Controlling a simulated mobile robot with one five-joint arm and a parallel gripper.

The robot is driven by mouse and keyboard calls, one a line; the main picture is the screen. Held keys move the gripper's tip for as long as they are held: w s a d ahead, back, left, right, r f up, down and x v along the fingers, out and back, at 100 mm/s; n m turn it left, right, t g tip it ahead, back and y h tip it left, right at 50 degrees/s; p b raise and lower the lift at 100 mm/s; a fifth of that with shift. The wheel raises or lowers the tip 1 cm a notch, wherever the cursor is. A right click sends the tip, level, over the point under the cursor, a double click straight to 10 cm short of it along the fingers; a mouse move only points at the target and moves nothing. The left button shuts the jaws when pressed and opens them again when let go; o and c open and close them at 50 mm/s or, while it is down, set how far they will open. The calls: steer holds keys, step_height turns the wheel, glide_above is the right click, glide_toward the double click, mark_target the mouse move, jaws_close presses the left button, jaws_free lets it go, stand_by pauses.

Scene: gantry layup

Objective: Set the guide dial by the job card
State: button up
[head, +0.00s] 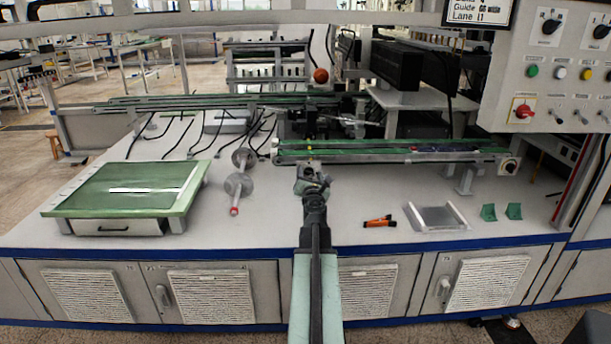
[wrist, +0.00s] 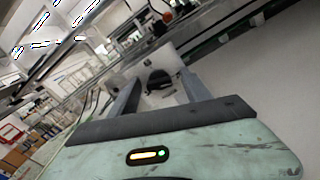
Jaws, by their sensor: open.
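The job card (head: 480,12) is a framed sign at the top right of the head view. It reads "Guide", a small number I cannot read surely, and "Lane 11". My gripper (head: 311,172) is at the front edge of the green-railed conveyor. In the wrist view its open fingers (wrist: 160,92) stand either side of a dark round knob (wrist: 158,80) on a pale plate, apparently the guide dial. I cannot tell whether they touch it, and its setting is not readable. Another knob (head: 508,166) sits on the conveyor's right end.
A control panel (head: 560,65) with buttons and switches hangs at the right. On the bench are a green-topped box (head: 125,190), grey discs (head: 240,184), orange-black markers (head: 379,221), a metal tray (head: 436,216) and green brackets (head: 513,210). The bench front is mostly clear.

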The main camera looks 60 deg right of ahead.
steer(key=shift+a, duration=0.1)
jaws_close()
steer(key=shift+n, duration=0.3)
steer(key=n, duration=0.5)
steer(key=shift+w, duration=0.1)
steer(key=n, duration=0.5)
steer(key=shift+w+a+n, duration=0.1)
steer(key=shift+n, duration=0.2)
steer(key=n, duration=0.5)
steer(key=shift+f, duration=0.1)
steer(key=n, duration=0.5)
steer(key=shift+f, duration=0.1)
steer(key=shift+n, duration=0.5)
